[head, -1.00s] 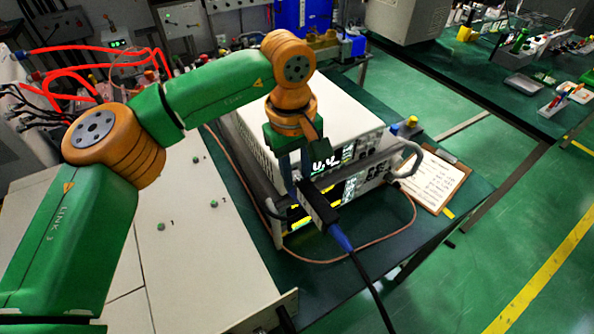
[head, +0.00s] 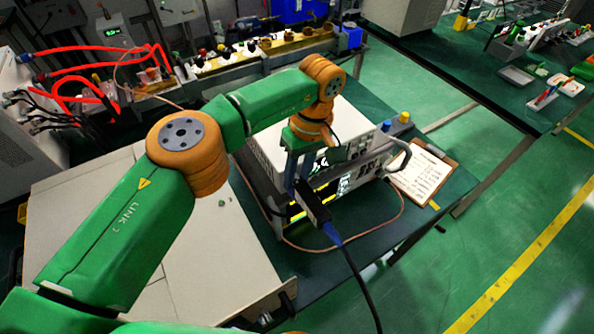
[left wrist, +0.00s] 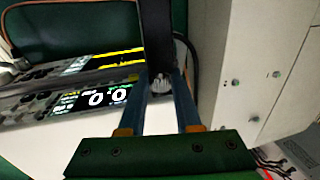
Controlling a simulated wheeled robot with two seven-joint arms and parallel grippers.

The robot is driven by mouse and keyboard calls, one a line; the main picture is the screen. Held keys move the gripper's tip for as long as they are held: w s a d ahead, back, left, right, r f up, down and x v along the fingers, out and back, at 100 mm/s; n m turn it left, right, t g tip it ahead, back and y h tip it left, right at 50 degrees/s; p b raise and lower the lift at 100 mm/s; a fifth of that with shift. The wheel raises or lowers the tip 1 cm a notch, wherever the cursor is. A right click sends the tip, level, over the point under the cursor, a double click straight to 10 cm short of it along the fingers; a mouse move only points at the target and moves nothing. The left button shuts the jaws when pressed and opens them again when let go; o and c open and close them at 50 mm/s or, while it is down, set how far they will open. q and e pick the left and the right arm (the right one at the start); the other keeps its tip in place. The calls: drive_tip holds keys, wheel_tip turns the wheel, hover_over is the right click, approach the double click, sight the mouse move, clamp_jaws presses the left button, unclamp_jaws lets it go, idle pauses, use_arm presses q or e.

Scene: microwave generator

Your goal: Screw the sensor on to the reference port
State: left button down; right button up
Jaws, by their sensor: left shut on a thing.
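My left gripper (head: 300,182) is shut on the sensor (head: 314,205), a black box with a blue cable end and a black cable trailing down. It hangs in front of the stacked instruments (head: 345,118), near their lower left front. In the left wrist view, the two blue fingers (left wrist: 162,98) close around the sensor's silvery connector end (left wrist: 161,83), and its dark body (left wrist: 160,45) extends beyond. The instrument front with lit displays (left wrist: 92,98) lies to the left there. I cannot pick out the reference port; the arm and sensor cover part of the panel. My right gripper is not in view.
A thin brown cable (head: 345,241) loops on the green bench around the instruments. A clipboard (head: 424,175) lies to their right. A large pale cabinet top (head: 100,225) lies under my left arm. Red cables (head: 95,60) run at the back left.

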sight(296, 178)
use_arm(q)
drive_tip(key=c, duration=0.6)
unclamp_jaws()
drive_tip(key=shift+r, duration=0.15)
drive_tip(key=r, duration=0.4)
drive_tip(key=shift+w+d+r, duration=0.15)
drive_tip(key=shift+w+d, duration=0.1)
drive_tip(key=shift+d, duration=0.1)
wheel_tip(296, 178, up, 2)
drive_tip(key=p, duration=0.5)
drive_tip(key=shift+w+d+r, duration=0.1)
drive_tip(key=shift+d+r, duration=0.05)
drive_tip(key=shift+r, duration=0.05)
